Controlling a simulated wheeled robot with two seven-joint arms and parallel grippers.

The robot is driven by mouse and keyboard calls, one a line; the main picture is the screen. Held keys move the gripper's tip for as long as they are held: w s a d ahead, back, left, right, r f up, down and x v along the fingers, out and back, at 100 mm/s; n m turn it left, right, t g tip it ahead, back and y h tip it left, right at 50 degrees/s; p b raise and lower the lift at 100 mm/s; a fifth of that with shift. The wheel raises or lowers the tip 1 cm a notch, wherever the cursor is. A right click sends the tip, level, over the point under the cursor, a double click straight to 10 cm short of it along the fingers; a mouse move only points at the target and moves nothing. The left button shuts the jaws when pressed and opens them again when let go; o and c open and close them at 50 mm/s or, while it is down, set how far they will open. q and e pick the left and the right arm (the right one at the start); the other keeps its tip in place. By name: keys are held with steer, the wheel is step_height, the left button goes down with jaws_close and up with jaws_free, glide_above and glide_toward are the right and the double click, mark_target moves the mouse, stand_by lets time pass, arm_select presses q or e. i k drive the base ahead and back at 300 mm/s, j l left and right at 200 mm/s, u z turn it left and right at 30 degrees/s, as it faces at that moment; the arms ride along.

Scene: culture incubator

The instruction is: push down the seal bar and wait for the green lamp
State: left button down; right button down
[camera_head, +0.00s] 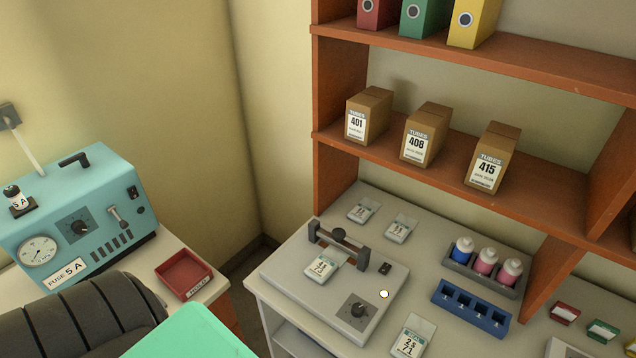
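The sealer (290,281) is a flat light-grey unit on the counter. Its dark seal bar (350,246) runs between two end posts at the back, with a round black knob at the middle. I cannot tell clearly whether the bar is raised or pressed down. A labelled bag (322,267) lies on the sealer, its far end at the bar. A round lamp (383,294) on the sealer's right front looks whitish, not green. A black dial (358,309) sits near the front and a small dark switch (385,268) to the right. Neither of my grippers is in view.
Flat bags (400,229) lie behind the sealer, another (412,338) in front right. A bottle rack (480,274) and blue rack (470,308) stand right. Shelves (400,160) rise behind. A teal machine (75,215) and red tray (184,274) are left.

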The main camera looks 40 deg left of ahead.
mark_target(336, 237)
steer(key=u, duration=1.05)
